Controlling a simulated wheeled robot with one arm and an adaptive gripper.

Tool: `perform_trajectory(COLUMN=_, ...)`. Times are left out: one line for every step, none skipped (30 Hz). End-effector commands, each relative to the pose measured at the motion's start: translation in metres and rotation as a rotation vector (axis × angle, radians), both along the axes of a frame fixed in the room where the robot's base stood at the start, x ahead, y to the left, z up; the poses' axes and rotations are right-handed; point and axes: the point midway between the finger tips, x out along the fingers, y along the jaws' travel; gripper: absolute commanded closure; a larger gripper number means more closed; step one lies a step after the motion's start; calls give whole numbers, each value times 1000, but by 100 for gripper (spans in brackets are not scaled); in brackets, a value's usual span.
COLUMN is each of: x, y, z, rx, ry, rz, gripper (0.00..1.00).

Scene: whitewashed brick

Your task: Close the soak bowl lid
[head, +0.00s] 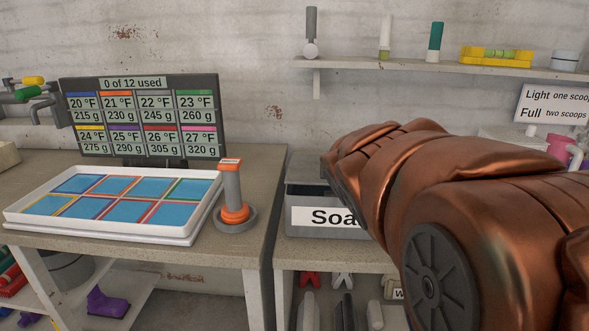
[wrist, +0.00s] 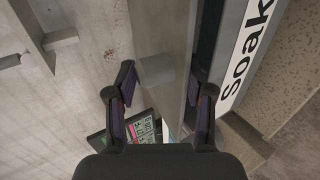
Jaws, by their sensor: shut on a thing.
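The soak bowl (head: 302,218) is a grey box with a white "Soa…" label, on the counter right of centre. My arm covers its right part in the head view. In the wrist view its label reads "Soak" (wrist: 246,55). Its grey lid (wrist: 178,25) shows as a long panel beside a dark gap along the bowl's front rim, so it looks open; its exact angle is unclear. My gripper (wrist: 163,88) has one finger on each side of the lid's light grey handle (wrist: 155,72) and is shut on it. My fingers are hidden in the head view.
A white tray of blue cells (head: 130,205), a handled grey-and-orange tool (head: 233,200) and a display board (head: 140,115) stand on the left table. A wall shelf (head: 420,66) with small items hangs above. A sign (head: 553,104) is at right.

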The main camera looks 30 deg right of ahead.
Motion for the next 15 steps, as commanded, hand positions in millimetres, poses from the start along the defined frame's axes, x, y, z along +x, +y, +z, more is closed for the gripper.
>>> perform_trajectory(x=-1, y=0, z=-4, rx=5, ry=8, rz=-3, gripper=100)
perform_trajectory(x=-1, y=0, z=-4, rx=5, ry=8, rz=-3, gripper=100)
perform_trajectory(x=-1, y=1, z=-4, rx=5, ry=7, rz=-2, gripper=100)
perform_trajectory(x=-1, y=1, z=-4, rx=5, ry=8, rz=-1, gripper=100)
perform_trajectory(x=0, y=1, z=-4, rx=5, ry=8, rz=-1, gripper=100)
perform_trajectory(x=0, y=1, z=-4, rx=5, ry=8, rz=-1, gripper=100)
perform_trajectory(x=0, y=1, z=-4, rx=5, ry=7, rz=0, gripper=100)
perform_trajectory(x=0, y=2, z=-4, rx=5, ry=7, rz=0, gripper=100)
perform_trajectory(x=0, y=2, z=-4, rx=5, ry=7, rz=0, gripper=100)
perform_trajectory(x=0, y=2, z=-4, rx=5, ry=6, rz=0, gripper=100)
perform_trajectory(x=0, y=2, z=-4, rx=5, ry=6, rz=1, gripper=100)
perform_trajectory(x=0, y=2, z=-3, rx=4, ry=7, rz=1, gripper=43)
perform_trajectory(x=0, y=2, z=-3, rx=4, ry=6, rz=1, gripper=40)
perform_trajectory(x=0, y=2, z=-3, rx=4, ry=6, rz=1, gripper=40)
perform_trajectory(x=0, y=1, z=-2, rx=3, ry=5, rz=1, gripper=40)
